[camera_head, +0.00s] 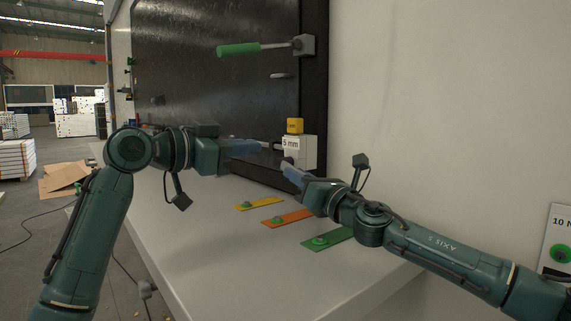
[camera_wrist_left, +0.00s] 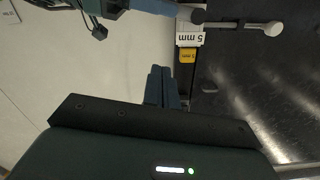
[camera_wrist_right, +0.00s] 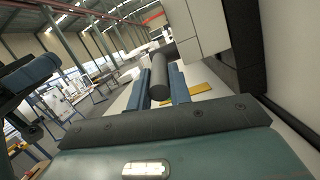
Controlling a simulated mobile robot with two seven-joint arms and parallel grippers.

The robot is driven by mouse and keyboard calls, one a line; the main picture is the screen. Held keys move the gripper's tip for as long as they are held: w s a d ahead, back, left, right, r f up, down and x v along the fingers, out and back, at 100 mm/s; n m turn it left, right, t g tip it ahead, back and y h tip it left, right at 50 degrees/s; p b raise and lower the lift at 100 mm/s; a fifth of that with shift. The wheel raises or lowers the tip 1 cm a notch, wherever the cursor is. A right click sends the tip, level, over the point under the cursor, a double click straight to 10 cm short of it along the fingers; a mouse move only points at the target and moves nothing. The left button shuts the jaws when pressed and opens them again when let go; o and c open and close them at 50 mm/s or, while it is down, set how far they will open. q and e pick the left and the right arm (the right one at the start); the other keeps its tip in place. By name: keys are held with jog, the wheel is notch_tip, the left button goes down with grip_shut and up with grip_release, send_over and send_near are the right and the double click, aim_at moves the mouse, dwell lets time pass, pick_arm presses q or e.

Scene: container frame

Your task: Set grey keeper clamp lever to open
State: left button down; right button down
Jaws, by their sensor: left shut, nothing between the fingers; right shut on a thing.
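The grey keeper clamp lever shows in the left wrist view as a light bar (camera_wrist_left: 235,25) beside the white block (camera_wrist_left: 190,40) marked 5 mm. Its dark grey round handle (camera_wrist_right: 160,86) lies between the fingers of my right gripper (camera_wrist_right: 160,92) in the right wrist view. That gripper is shut on the handle; in the head view the right gripper (camera_head: 290,170) is just below the white block (camera_head: 306,152). My left gripper (camera_head: 256,147) is shut and empty, left of the block; its closed fingers (camera_wrist_left: 162,85) show in the left wrist view. The head view mostly hides the lever.
A green-handled lever (camera_head: 240,49) sits higher on the black panel (camera_head: 200,80). A yellow block (camera_head: 294,126) tops the white one. Yellow (camera_head: 260,202), orange (camera_head: 287,218) and green (camera_head: 327,239) plates lie on the white table (camera_head: 210,250). The table's front is clear.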

pick_arm(q)
jog(key=w+d+f, duration=0.4)
jog(key=w+d, duration=0.3)
jog(key=shift+d+f, duration=0.2)
jog(key=shift+d, duration=0.1)
